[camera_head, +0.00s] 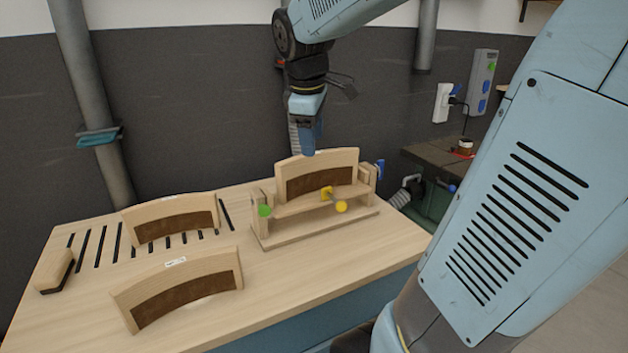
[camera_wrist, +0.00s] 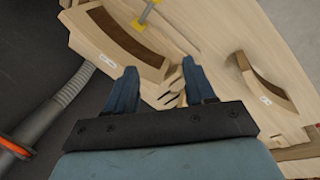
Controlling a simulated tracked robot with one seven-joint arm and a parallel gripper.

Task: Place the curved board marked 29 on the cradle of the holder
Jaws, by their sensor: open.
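A curved wooden board with a brown pad (camera_head: 318,180) stands on the holder (camera_head: 315,228); it also shows at the top left of the wrist view (camera_wrist: 128,38). Its label is too small to read, so I cannot tell whether it is the one marked 29. My gripper (camera_head: 308,148) is open, pointing down just above this board's top edge. In the wrist view my two blue fingers (camera_wrist: 160,78) are apart with nothing held between them; I cannot tell whether they touch the board. Much of the cradle is hidden behind the holder's front bar.
Two similar curved boards stand on the table (camera_head: 330,280): one at back left (camera_head: 175,220), one at front left (camera_head: 180,290). A small wooden block (camera_head: 53,270) lies on the left edge near dark slots. The table's front right is clear. A grey wall pipe (camera_head: 90,90) rises behind.

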